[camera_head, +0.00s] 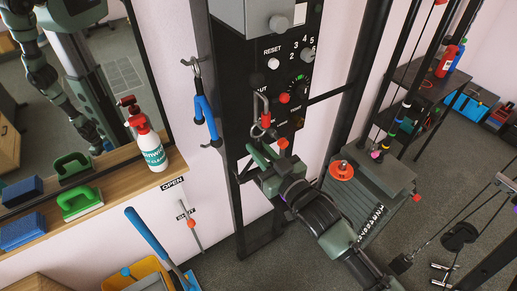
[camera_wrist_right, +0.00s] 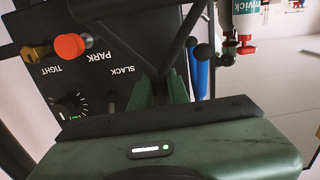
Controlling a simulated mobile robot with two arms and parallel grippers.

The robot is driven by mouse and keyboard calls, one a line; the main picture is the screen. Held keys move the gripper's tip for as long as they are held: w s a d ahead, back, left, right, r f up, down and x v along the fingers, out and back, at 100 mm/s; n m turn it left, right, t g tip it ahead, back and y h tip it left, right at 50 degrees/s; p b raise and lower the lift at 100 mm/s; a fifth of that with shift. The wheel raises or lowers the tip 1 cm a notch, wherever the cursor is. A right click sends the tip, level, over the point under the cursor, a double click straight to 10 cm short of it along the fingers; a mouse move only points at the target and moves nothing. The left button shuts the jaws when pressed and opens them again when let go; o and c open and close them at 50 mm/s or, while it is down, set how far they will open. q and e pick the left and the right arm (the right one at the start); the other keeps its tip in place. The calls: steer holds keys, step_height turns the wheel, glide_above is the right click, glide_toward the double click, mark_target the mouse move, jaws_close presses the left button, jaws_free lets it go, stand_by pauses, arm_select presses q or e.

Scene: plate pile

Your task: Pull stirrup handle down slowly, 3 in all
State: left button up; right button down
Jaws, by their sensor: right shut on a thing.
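My right gripper (camera_head: 263,154) is in front of the black machine column in the head view, its green fingers just below a metal carabiner (camera_head: 262,108). In the right wrist view the fingers (camera_wrist_right: 161,93) are closed around the dark stirrup handle (camera_wrist_right: 158,66), whose bars run up from between them. Much of the handle is hidden by the fingers and the wrist. In the head view the handle is too small and covered to make out clearly. My left gripper is not in view.
The black control panel (camera_head: 285,58) has knobs and a red ball knob (camera_head: 284,98). A blue-gripped item (camera_head: 206,118) hangs on hooks left of the column. A spray bottle (camera_head: 146,142) and green brush (camera_head: 80,203) stand on the wooden shelf (camera_head: 118,188). A weight stack (camera_head: 375,175) stands right.

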mark_target(261, 141)
steer(key=shift+f, duration=0.4)
steer(key=shift+r+p, duration=1.15)
steer(key=shift+r, duration=0.05)
steer(key=shift+r+p, duration=1.1)
step_height(261, 141, up, 2)
steer(key=shift+r+p, duration=0.25)
steer(key=shift+p, duration=0.9)
